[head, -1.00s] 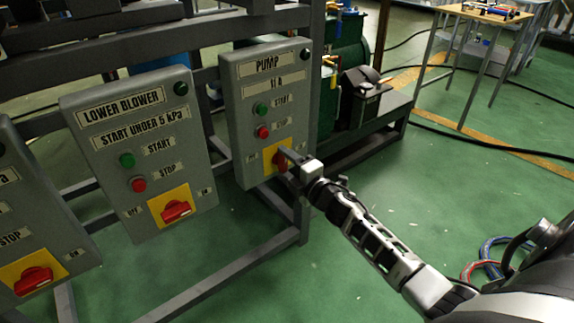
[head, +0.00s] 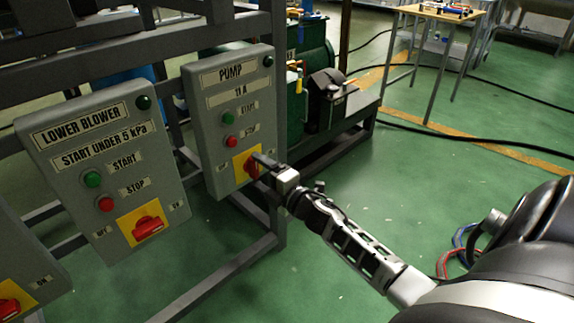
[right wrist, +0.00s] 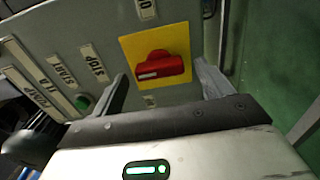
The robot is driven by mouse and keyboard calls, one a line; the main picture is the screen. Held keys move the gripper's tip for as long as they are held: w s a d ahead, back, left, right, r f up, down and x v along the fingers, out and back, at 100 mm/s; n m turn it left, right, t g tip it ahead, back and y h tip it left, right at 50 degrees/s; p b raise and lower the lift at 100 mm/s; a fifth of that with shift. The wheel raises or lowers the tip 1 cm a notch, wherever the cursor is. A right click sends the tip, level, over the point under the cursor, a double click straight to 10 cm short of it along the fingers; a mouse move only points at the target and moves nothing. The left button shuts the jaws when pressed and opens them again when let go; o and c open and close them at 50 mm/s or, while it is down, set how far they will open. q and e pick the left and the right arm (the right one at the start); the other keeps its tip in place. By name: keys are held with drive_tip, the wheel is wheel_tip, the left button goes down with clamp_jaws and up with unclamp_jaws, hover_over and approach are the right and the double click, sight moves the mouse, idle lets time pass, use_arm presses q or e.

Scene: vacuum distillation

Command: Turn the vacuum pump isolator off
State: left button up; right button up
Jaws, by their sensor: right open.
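The pump control box (head: 205,130) is a grey panel labelled PUMP, with a green START button (head: 228,117) and a red STOP button (head: 232,142). Its isolator is a red rotary handle (right wrist: 162,67) on a yellow plate (right wrist: 130,45). In the head view the handle is partly hidden behind my right gripper (head: 262,168). In the right wrist view my right gripper (right wrist: 160,88) is open, with one finger on each side of the handle's lower area. The handle shows between and beyond the fingertips; I cannot tell whether they touch it. My left gripper is out of view.
The lower blower box (head: 105,165), with its own red isolator (head: 148,228), stands left of the pump box. Another box's red isolator (head: 10,306) shows at the lower left. A grey frame (head: 225,275) carries the boxes.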

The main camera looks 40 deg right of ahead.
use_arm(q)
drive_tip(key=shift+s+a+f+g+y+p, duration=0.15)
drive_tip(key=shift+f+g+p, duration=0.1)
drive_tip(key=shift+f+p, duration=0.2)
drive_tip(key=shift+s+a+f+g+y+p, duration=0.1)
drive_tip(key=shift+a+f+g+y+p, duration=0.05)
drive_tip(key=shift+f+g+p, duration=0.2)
use_arm(e)
drive_tip(key=s+d, duration=0.1)
drive_tip(key=s, duration=1.3)
drive_tip(key=shift+d, duration=0.1)
